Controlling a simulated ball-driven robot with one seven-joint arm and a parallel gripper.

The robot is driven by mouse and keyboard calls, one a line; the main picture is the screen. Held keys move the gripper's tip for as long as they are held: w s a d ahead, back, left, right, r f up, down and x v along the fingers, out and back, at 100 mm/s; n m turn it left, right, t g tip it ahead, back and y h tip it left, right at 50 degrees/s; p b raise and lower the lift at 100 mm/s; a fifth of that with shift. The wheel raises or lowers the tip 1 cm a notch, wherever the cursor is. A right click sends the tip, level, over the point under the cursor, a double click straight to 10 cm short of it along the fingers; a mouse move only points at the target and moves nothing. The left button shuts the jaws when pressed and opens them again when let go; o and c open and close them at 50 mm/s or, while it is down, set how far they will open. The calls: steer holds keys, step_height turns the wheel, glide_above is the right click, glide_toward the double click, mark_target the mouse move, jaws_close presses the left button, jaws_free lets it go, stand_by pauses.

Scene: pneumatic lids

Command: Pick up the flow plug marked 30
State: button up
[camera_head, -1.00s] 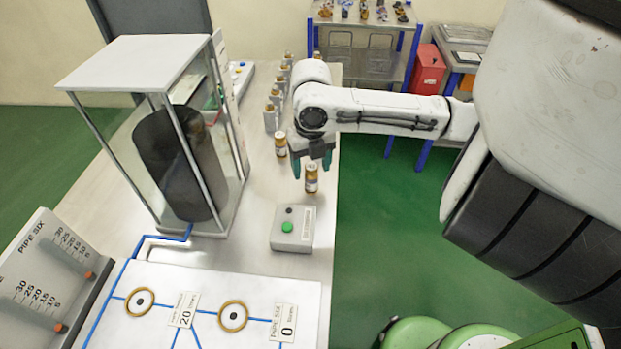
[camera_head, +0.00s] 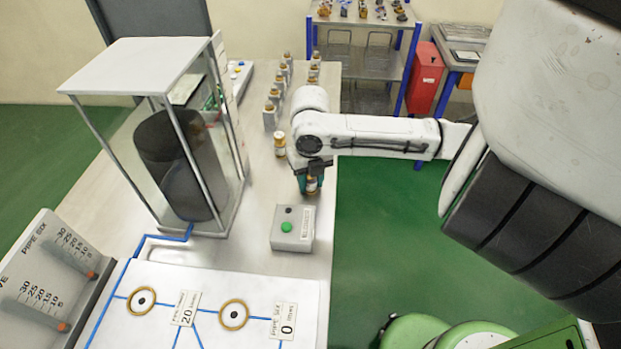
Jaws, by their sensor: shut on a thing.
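My gripper (camera_head: 311,184) points down at the right edge of the long table. It is shut on a small amber bottle-shaped flow plug (camera_head: 312,187) with a light label. Its fingers hide most of the plug. Whether it is lifted off the table top is hard to tell. A similar flow plug (camera_head: 279,146) stands upright by itself a little to the left and behind. Several more plugs stand in grey holders in a row (camera_head: 275,95) further back. The markings on all the plugs are too small to read.
A grey box with a green button (camera_head: 287,227) sits just in front of my gripper. A glass case with a dark cylinder (camera_head: 214,130) stands to the left. A white panel with brass rings (camera_head: 200,270) lies in front.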

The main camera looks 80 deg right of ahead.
jaws_close()
steer(key=shift+r, duration=0.15)
steer(key=shift+r, duration=0.6)
steer(key=s+a+r+p, duration=0.6)
steer(key=s+r+p, duration=0.2)
steer(key=s+r, duration=0.3)
steer(key=shift+s+r, duration=0.2)
steer(key=shift+s, duration=0.45)
steer(key=shift+s, duration=0.1)
